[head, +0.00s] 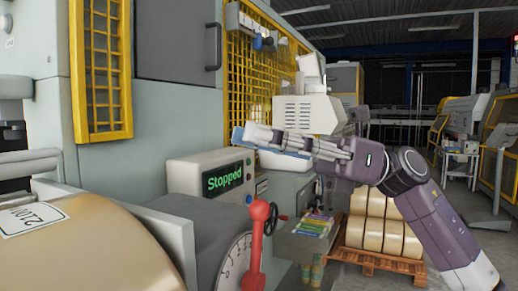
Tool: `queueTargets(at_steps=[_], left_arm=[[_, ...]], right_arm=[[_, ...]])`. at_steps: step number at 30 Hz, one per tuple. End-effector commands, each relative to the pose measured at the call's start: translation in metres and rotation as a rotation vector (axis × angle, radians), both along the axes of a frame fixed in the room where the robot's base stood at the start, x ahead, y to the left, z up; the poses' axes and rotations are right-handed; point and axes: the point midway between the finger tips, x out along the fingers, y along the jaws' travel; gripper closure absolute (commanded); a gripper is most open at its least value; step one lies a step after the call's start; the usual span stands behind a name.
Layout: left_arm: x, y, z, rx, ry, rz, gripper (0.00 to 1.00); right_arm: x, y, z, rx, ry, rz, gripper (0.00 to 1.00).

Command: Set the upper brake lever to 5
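A red lever (257,240) with a round knob stands nearly upright beside a pale dial plate (235,263) at the bottom middle. The dial has dark marks, but its numbers are too small to read. Only this one red lever shows, and I cannot tell from a label whether it is the upper one. My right gripper (243,136) is above the lever, pointing left in front of the machine, and does not touch the lever. Its fingers are seen side-on, with blue near the tips, so its opening is unclear. My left gripper is not in view.
A display box (212,178) reads "Stopped" behind the lever. A black handwheel (272,218) is just right of the lever. A large tan roll (90,245) fills the lower left. More rolls (375,235) sit on a wooden pallet (385,263). Open floor lies to the right.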

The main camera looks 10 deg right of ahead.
Motion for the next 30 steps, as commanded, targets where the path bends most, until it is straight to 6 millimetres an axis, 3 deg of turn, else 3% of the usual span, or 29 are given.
queueTargets(at_steps=[3, 7, 13, 21, 30], left_arm=[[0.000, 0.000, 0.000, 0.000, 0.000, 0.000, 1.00], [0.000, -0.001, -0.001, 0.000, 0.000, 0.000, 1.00], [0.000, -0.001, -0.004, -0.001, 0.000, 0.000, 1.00], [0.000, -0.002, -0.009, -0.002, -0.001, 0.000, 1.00], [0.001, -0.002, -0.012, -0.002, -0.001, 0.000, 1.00]], right_arm=[[0.000, 0.000, 0.000, 0.000, 0.000, 0.000, 0.62], [-0.002, -0.006, -0.003, -0.005, 0.031, -0.004, 0.77], [-0.020, -0.041, -0.026, -0.055, 0.276, -0.040, 0.99], [-0.062, -0.075, -0.071, -0.143, 0.757, -0.160, 1.00], [-0.093, -0.077, -0.108, -0.178, 1.113, -0.291, 1.00]])
